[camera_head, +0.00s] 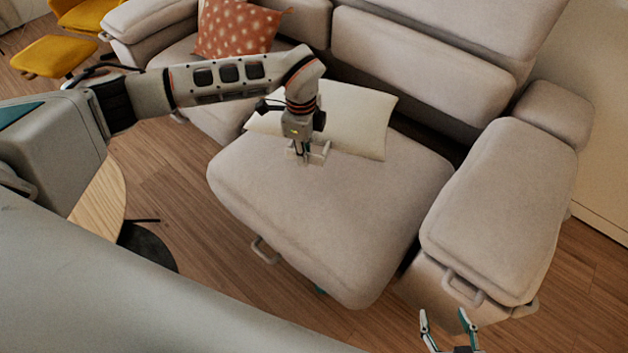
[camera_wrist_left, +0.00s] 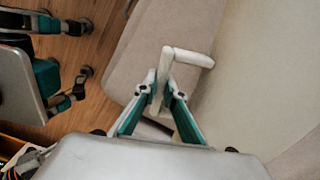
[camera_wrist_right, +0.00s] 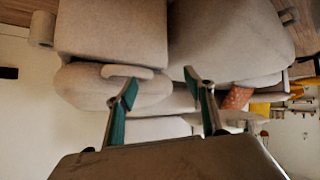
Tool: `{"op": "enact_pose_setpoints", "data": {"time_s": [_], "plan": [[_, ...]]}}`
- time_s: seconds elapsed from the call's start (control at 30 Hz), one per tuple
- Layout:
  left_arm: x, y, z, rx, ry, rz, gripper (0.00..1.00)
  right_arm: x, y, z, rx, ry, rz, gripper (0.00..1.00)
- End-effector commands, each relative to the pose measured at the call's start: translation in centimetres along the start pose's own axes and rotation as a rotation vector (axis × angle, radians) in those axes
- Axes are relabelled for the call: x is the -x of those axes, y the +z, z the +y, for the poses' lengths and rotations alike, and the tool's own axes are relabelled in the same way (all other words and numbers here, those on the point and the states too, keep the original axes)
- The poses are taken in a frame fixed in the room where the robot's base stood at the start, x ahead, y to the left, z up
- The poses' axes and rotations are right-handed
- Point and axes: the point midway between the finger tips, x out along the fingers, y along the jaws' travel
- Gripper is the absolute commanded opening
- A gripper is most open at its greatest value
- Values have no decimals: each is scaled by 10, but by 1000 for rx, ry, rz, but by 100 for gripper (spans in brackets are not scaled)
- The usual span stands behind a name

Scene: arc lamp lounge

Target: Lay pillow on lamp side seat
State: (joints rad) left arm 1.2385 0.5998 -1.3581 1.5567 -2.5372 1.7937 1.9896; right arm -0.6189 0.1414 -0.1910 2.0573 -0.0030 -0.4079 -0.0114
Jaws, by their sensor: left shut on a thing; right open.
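The cream pillow (camera_head: 358,118) is at the back of the near seat cushion (camera_head: 320,215) in the head view, partly hidden by my left arm. In the left wrist view its pale surface (camera_wrist_left: 265,60) fills the right side. My left gripper (camera_head: 308,153) is at the pillow's near edge, shut on a pale L-shaped handle (camera_wrist_left: 188,57) that seems to belong to the pillow. I cannot tell whether the pillow rests fully on the cushion. My right gripper (camera_head: 445,318) is open and empty, in front of the sofa's right armrest (camera_head: 505,205).
An orange dotted pillow (camera_head: 237,28) leans on the left seat. A yellow chair and footstool (camera_head: 53,56) stand at the far left. A round wooden table (camera_head: 100,205) is partly behind my arm. The front of the near seat cushion is bare. No lamp is seen clearly.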

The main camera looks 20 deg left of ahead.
Motion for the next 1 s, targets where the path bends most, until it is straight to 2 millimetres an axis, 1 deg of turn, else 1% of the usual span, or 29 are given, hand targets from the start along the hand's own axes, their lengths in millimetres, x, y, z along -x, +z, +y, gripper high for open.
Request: {"op": "enact_pose_setpoints", "data": {"time_s": [0.03,0.23,0.33,0.4,0.53,0.6,0.73,0.87,1.0], "plan": [[-16,0,2,0,6,-1,0,-2,5,-1,1,-1,-6,53],[-67,0,5,-3,11,0,0,-6,20,-4,5,-5,-24,53],[-91,0,6,-3,11,0,0,-7,21,-5,5,-7,-22,53],[-106,0,6,-2,11,-1,0,-8,16,-5,7,-8,-11,53],[-125,0,6,-3,7,0,0,-11,6,-3,13,-9,12,53],[-130,0,5,-4,4,0,0,-12,1,-2,16,-9,21,53],[-134,0,4,-4,1,0,0,-12,-3,-3,17,-10,28,53],[-147,0,6,-4,5,0,0,-12,2,-6,13,-16,21,53],[-174,0,9,-4,11,0,0,-14,14,-13,8,-27,4,53]]}}
